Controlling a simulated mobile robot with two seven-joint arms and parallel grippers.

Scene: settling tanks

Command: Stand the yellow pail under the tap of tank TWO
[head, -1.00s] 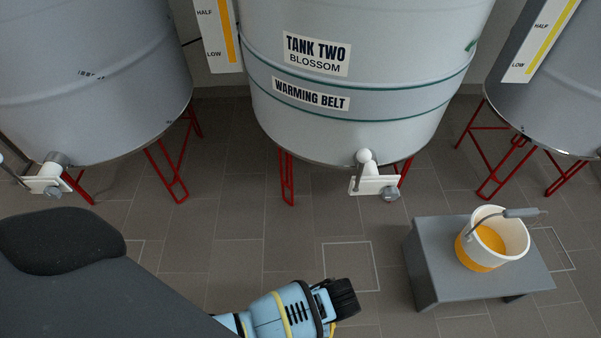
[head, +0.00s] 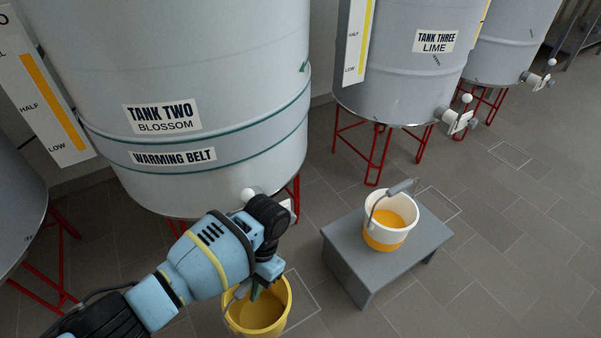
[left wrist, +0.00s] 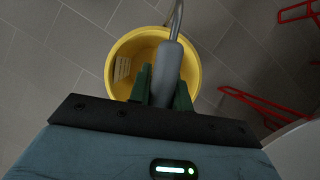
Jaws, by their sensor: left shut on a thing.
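The yellow pail (head: 258,312) hangs from my left gripper (head: 262,284), which is shut on the grey grip of its handle. In the left wrist view the pail (left wrist: 118,62) looks empty, with the handle grip (left wrist: 168,75) between the green fingers (left wrist: 163,92). Tank TWO (head: 210,90) stands behind, labelled BLOSSOM, with a warming belt. Its tap (head: 250,194) is at the lower right of the tank, partly hidden behind my wrist. The pail is in front of the tap and seems above or near a square outlined on the floor (head: 308,300). My right gripper is not in view.
A grey low stand (head: 345,262) right of the pail bears a white bucket (head: 392,222) with orange contents or an orange lower part. Tank THREE (head: 400,70) and its red legs (head: 375,150) stand at the back right. The floor at the far right is clear.

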